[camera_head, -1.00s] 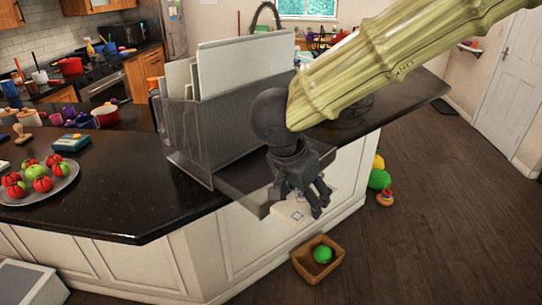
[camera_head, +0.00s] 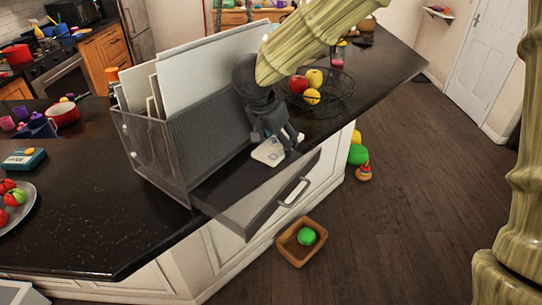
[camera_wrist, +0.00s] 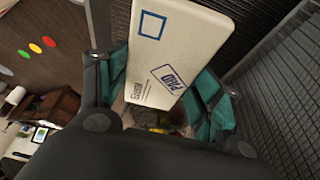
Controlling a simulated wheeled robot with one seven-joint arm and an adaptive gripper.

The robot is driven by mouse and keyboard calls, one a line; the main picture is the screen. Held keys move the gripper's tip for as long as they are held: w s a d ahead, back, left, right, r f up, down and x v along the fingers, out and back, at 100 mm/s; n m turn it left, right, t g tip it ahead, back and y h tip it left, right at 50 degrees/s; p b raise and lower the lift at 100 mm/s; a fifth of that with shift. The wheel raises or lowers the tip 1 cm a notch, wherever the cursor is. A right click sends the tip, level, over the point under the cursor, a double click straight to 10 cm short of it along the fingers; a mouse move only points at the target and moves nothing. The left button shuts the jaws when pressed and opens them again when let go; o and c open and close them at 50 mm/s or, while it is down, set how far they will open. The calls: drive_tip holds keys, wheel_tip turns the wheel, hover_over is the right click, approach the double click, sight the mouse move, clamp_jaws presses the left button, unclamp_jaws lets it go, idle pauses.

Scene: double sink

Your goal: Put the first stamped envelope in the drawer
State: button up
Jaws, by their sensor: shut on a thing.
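My gripper (camera_head: 280,143) is shut on a white envelope (camera_head: 268,154). In the wrist view the envelope (camera_wrist: 180,40) lies between the teal finger pads and shows a blue square outline and a blue "PAID" stamp. The grey mesh organizer (camera_head: 150,150) stands on the dark counter. Its drawer (camera_head: 245,215), see-through with a pale handle (camera_head: 295,192), is pulled out past the counter's edge. In the head view the gripper and envelope appear over the drawer's right rear part, beside the mesh front; their height above it is hard to tell.
Several large pale envelopes (camera_head: 205,75) stand upright in the organizer. A wire fruit basket (camera_head: 335,95) is behind the gripper. A wooden box (camera_head: 290,250) with a green ball is on the floor below the drawer. A plate of red and green fruit (camera_head: 25,220) is at left.

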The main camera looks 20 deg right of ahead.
drive_tip(key=shift+w+f, duration=0.1)
drive_tip(key=shift+f, duration=0.75)
drive_tip(key=shift+f+p, duration=0.3)
drive_tip(key=shift+f, duration=1.15)
drive_tip(key=shift+a+f, duration=0.1)
drive_tip(key=shift+f, duration=0.4)
drive_tip(key=o, duration=1)
drive_tip(key=shift+f, duration=0.1)
drive_tip(key=shift+c, duration=0.2)
drive_tip(key=b+v, duration=0.1)
drive_tip(key=v, duration=1.1)
